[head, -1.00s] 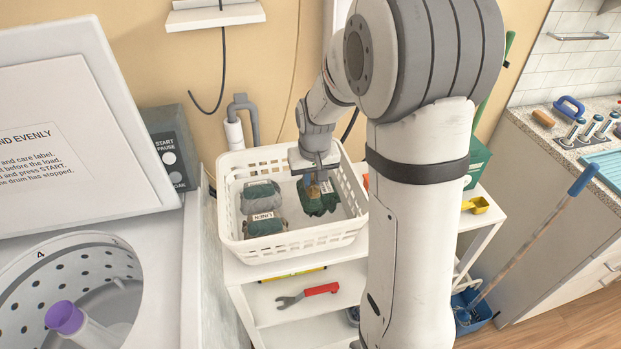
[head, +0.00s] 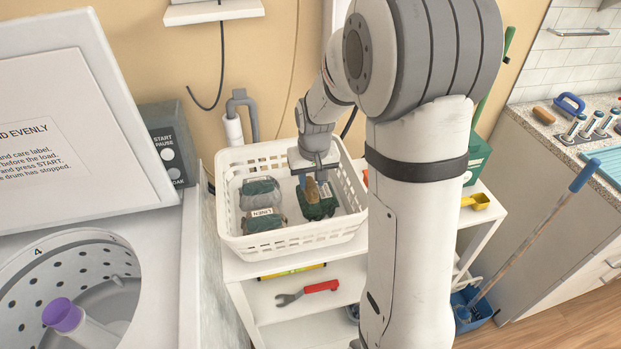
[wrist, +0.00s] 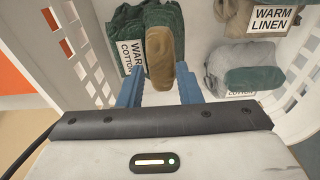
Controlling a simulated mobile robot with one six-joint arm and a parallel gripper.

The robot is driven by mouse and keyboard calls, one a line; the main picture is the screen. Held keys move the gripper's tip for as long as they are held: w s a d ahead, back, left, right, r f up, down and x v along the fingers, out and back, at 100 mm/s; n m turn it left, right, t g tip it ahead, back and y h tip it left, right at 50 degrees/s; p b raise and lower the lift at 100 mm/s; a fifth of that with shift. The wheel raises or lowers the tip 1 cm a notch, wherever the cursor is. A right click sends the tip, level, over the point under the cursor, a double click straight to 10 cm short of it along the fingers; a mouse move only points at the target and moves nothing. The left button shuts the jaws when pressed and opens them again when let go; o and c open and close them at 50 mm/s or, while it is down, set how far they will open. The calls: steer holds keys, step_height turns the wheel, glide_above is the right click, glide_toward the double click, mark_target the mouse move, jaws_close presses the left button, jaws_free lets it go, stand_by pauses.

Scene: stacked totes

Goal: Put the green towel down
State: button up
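The green towel (head: 318,207) is a folded dark green bundle with a tan roll on top, in the white basket (head: 291,243). In the wrist view the green towel (wrist: 165,14) has a WARM COTTON tag at its left. My gripper (head: 316,176) points down into the basket over it. In the wrist view the blue fingers of my gripper (wrist: 161,80) sit on both sides of the tan roll, which fills the gap between them. The towel is low in the basket, at or close to its floor; I cannot tell whether it touches.
A grey bundle with a green roll (head: 260,190) and a brown and green bundle tagged LINEN (head: 264,223) lie left of the towel. Slotted basket walls surround them. The basket stands on a white shelf unit (head: 240,272). An open washer (head: 75,240) is at left.

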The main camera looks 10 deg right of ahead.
step_height(320, 180, up, 12)
steer(key=s, duration=0.2)
steer(key=shift+t, duration=0.6)
steer(key=s, duration=1.9)
steer(key=shift+s+r, duration=0.2)
steer(key=shift+r, duration=0.1)
